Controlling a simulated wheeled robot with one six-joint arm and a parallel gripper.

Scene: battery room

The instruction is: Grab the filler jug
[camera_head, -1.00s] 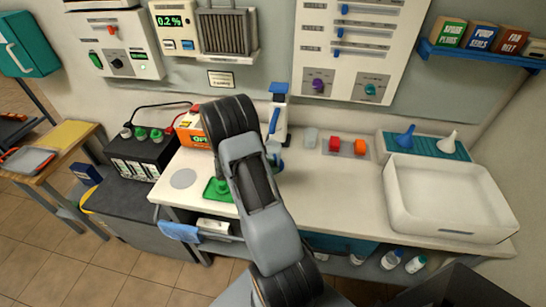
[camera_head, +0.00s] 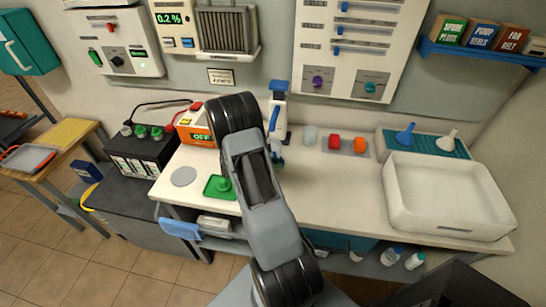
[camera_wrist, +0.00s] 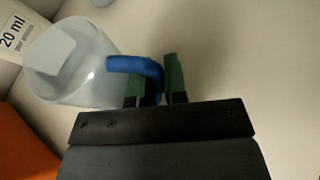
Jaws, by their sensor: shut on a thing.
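The filler jug (camera_wrist: 75,65) is a translucent whitish vessel with a blue handle (camera_wrist: 130,63), at the left of the wrist view. My gripper (camera_wrist: 160,80) has its green-padded fingers on either side of the handle's lower part and is shut on it. In the head view my arm hides most of the jug and the gripper; a small blue part shows just right of the arm. I cannot tell whether the jug touches the bench.
A white-and-blue upright item (camera_head: 278,108) stands close behind. An orange box (camera_head: 196,128) and a green tray (camera_head: 216,188) are left of my arm. The bench front is clear between.

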